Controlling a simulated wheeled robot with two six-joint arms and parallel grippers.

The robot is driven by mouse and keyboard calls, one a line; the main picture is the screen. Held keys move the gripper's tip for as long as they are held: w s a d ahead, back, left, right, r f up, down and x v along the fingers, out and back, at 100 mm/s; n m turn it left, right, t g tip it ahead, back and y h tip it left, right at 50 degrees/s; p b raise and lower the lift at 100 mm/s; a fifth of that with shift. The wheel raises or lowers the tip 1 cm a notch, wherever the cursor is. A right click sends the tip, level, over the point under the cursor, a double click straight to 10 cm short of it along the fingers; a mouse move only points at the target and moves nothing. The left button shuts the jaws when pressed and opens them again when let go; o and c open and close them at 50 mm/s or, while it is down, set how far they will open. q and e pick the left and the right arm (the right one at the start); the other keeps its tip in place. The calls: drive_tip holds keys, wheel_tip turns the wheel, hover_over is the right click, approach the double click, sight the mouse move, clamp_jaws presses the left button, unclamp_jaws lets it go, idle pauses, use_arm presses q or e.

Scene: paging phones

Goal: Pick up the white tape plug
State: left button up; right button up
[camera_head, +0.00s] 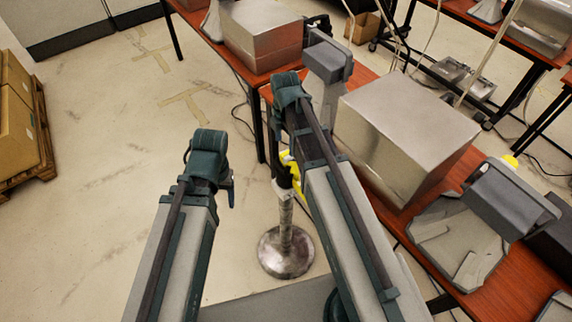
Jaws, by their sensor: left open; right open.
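I cannot make out a white tape plug anywhere in the head view. My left arm rises from the bottom and ends in view at a dark green joint, over the pale floor. My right arm reaches further up to another dark green joint, in front of the table edge. Neither gripper can be made out; the parts beyond these joints are hidden.
A red-brown table (490,300) runs along the right with metal boxes (408,120) (265,30) and grey devices (328,60) (505,198). A post with a round base (286,258) stands between my arms, near yellow parts (293,170). Floor at left is clear; cartons (18,125) stand far left.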

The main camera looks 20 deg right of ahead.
sight(286, 153)
drive_tip(key=shift+s+f+b, duration=0.2)
drive_tip(key=shift+f+b, duration=1.1)
drive_tip(key=shift+f, duration=0.1)
drive_tip(key=shift+s+f+b, duration=0.2)
drive_tip(key=shift+f+b, duration=1.1)
drive_tip(key=shift+f, duration=0.1)
drive_tip(key=shift+r, duration=0.1)
clamp_jaws()
